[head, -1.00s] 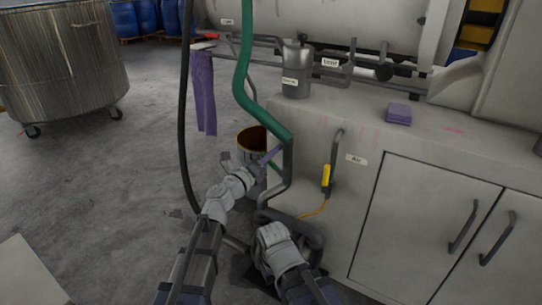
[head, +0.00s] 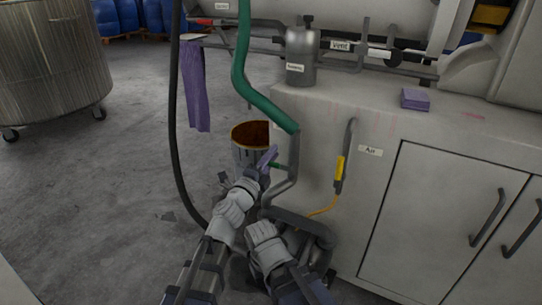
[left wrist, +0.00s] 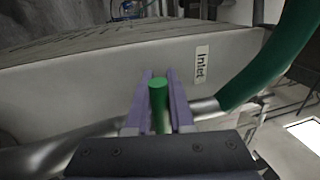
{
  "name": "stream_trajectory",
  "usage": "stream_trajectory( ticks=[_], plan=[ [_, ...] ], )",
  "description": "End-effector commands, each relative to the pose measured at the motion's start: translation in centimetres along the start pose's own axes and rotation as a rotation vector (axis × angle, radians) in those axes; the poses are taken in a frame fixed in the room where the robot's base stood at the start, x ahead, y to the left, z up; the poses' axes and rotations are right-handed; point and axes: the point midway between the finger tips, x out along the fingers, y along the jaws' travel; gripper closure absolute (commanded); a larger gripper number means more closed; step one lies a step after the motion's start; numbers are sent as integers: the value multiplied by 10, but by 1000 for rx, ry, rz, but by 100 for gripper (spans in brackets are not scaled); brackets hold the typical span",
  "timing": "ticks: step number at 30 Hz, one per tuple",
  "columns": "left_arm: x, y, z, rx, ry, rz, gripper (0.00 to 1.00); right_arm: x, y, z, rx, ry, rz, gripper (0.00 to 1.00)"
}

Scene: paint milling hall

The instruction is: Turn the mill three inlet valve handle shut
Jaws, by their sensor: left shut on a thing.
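The inlet valve handle (head: 279,165) is a short green bar low on the pipe at the cabinet's left end, where the green hose (head: 268,108) joins grey pipe. In the left wrist view the handle (left wrist: 158,100) shows its round green end between my two purple fingers, beside an "Inlet" label (left wrist: 201,65). My left gripper (head: 268,160) is shut on the handle; its fingers also show in the left wrist view (left wrist: 159,108). The valve body is hidden behind the gripper. My right arm is low in the head view, but its fingers are not visible.
A rusty-rimmed bucket (head: 247,136) stands behind my left gripper. A black cable (head: 174,120) hangs left of it. A yellow air fitting (head: 340,168) hangs on the cabinet front (head: 375,180). Open floor (head: 110,180) lies left.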

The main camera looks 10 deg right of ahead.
Motion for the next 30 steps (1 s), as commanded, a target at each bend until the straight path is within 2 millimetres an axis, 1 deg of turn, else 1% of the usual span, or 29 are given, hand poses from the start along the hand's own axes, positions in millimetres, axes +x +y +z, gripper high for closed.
stream_trajectory(
  ticks=[17,18,25,30],
  plan=[
    [-1,2,0,-26,-8,1,100,2,0,0,0,0,0,100],
    [-1,2,0,-26,-8,1,76,2,0,0,0,0,0,100],
    [0,2,0,-25,-6,0,50,2,0,0,0,0,0,100],
    [0,2,0,-25,-6,0,49,2,0,0,0,0,0,100]
  ],
)
